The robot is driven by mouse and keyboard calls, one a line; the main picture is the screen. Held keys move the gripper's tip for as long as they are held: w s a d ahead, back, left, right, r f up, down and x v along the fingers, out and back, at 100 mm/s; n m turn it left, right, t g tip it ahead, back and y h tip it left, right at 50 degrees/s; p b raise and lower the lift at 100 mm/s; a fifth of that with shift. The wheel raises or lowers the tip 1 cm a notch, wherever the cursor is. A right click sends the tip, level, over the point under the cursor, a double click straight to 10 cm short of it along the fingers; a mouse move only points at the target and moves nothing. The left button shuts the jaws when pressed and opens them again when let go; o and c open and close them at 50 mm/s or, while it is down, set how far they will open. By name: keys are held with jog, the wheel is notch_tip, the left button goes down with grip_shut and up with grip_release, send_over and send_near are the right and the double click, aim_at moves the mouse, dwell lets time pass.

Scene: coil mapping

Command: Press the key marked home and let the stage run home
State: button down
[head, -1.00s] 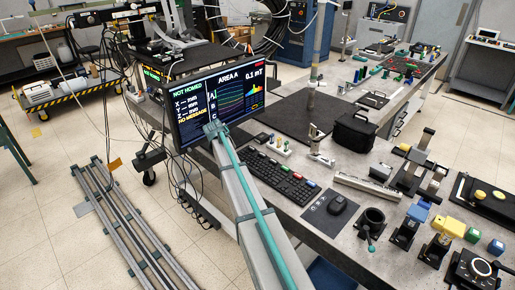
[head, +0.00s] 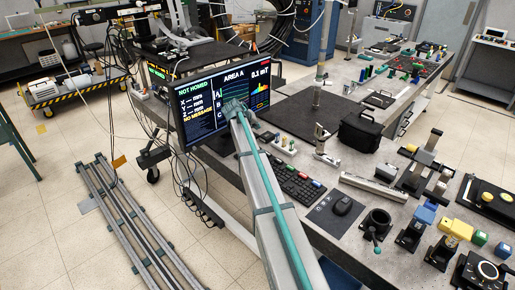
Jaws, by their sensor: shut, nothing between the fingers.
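The monitor (head: 264,108) stands at the near left corner of the bench. Its screen reads NOT HOMED, with axis lines X, Y and Z, NO MESSAGE, AREA A and 0.1 mT. A black keyboard (head: 290,181) lies on the bench to the right of my arm, with a few coloured keys at its right end. Its markings are too small to read, so I cannot tell which key is home. My grey arm link with its teal hose crosses in front of the monitor and hides part of screen and keyboard. I cannot clearly identify the stage.
Cables hang below the monitor. Floor rails (head: 130,225) run at left.

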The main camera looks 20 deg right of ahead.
jog(key=shift+f, duration=0.1)
notch_tip(320, 180, down, 7)
jog(key=shift+r+b, duration=0.1)
jog(key=shift+b, duration=1.05)
jog(key=shift+f+b, duration=0.5)
jog(key=shift+f, duration=0.4)
jog(key=shift+f, duration=0.1)
jog(key=shift+f+b, duration=0.35)
jog(key=shift+b, duration=0.05)
